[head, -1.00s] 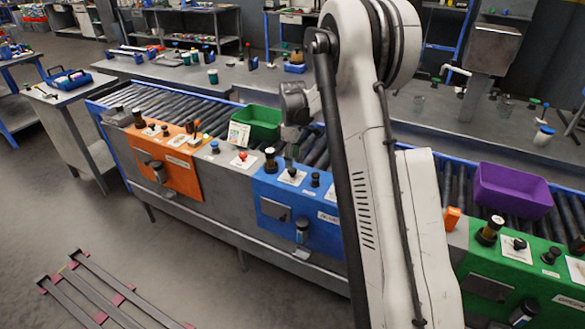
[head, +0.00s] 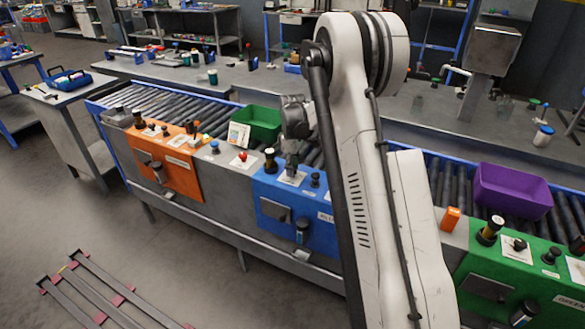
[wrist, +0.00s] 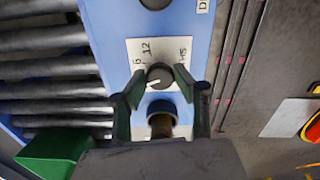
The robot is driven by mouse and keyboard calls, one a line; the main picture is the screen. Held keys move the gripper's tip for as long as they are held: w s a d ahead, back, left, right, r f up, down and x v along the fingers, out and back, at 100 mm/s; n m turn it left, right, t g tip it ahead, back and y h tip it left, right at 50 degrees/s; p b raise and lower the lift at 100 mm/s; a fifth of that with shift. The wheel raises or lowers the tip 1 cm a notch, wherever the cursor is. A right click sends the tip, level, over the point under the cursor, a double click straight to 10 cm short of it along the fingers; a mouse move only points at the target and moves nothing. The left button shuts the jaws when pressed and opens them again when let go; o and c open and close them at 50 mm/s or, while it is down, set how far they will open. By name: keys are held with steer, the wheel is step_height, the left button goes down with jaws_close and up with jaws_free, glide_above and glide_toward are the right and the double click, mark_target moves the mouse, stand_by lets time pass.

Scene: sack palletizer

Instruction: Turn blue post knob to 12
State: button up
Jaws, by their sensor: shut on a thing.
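The blue post (head: 272,190) stands in the middle of the conveyor front, and its blue face also shows in the wrist view (wrist: 115,18). In the wrist view its dark round knob (wrist: 159,74) sits on a white label plate (wrist: 140,50) with "12" and "6" printed beside it and more lettering at the right. A pale mark shows on the knob's lower left edge. My gripper (wrist: 156,84) has its two green-tipped fingers closed on either side of the knob. In the head view my gripper (head: 291,170) is down at the plate and hides the knob.
Near the knob stand a black-and-brass post (head: 270,160) and a small black knob (head: 315,180). A green bin (head: 262,122) lies behind on the rollers. An orange post (head: 180,172) is left, a green post (head: 500,272) and purple bin (head: 512,190) right.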

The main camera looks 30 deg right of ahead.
steer(key=shift+m, duration=0.3)
steer(key=m+b, duration=0.2)
steer(key=shift+f+m, duration=0.15)
steer(key=shift+m, duration=0.15)
steer(key=m+b, duration=0.2)
steer(key=m, duration=0.2)
steer(key=shift+m+b, duration=0.3)
steer(key=m+b, duration=0.1)
steer(key=m, duration=0.3)
steer(key=shift+m+b, duration=0.7)
steer(key=shift+m, duration=1.4)
steer(key=o, duration=1.1)
